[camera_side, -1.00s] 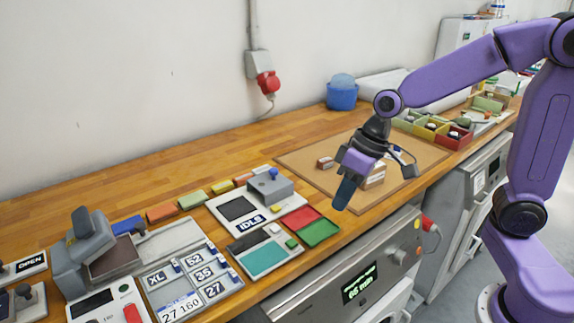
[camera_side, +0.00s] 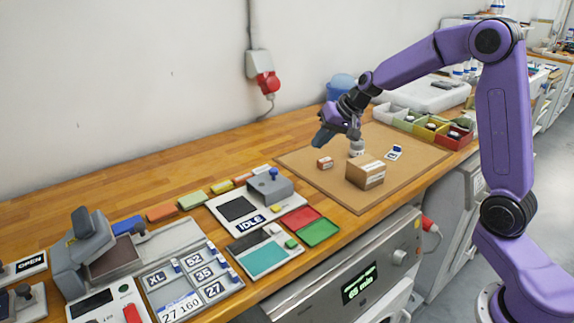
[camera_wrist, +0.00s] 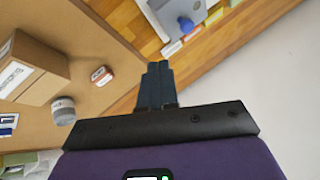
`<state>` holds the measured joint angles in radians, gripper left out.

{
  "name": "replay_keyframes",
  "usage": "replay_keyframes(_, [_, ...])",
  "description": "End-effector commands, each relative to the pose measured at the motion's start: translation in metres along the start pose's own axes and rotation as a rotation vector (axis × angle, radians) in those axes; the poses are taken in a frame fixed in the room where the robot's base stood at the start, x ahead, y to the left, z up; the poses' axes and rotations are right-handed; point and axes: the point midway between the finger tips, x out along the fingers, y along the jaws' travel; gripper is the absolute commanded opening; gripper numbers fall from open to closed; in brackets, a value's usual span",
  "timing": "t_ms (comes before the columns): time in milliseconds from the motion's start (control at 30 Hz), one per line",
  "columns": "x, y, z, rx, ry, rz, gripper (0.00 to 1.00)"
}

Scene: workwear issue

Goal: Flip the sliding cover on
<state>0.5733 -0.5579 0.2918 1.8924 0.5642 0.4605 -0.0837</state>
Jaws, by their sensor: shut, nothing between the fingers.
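A grey cover-like block with a blue knob (camera_side: 270,185) sits on a white-framed unit beside a black panel (camera_side: 238,208) and an "IDLE" plate (camera_side: 250,223). I take the block for the sliding cover, but cannot be sure. A grey part with a blue spot shows at the top of the wrist view (camera_wrist: 178,10), cut off by the frame edge. My gripper (camera_side: 319,142) is shut and empty in the air at the bench's back, well right of the unit and apart from it. Its dark fingers lie together in the wrist view (camera_wrist: 158,75).
Red and green trays (camera_side: 318,233) lie right of the unit. Coloured bins (camera_side: 430,125) stand at the far right. The wall is behind.

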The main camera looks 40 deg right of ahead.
Motion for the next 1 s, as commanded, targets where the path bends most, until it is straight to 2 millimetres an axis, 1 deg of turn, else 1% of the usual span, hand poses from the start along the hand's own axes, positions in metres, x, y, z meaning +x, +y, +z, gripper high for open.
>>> replay_keyframes(233, [0.001, 0.000, 0.001, -0.001, -0.002, 0.000, 0.00])
replay_keyframes(367, [0.008, 0.000, 0.001, -0.001, -0.005, 0.000, 0.00])
replay_keyframes(467, [0.019, 0.000, 0.002, -0.002, -0.006, 0.001, 0.00])
replay_keyframes(1000, [0.104, 0.000, 0.002, -0.002, -0.004, 0.001, 0.00])
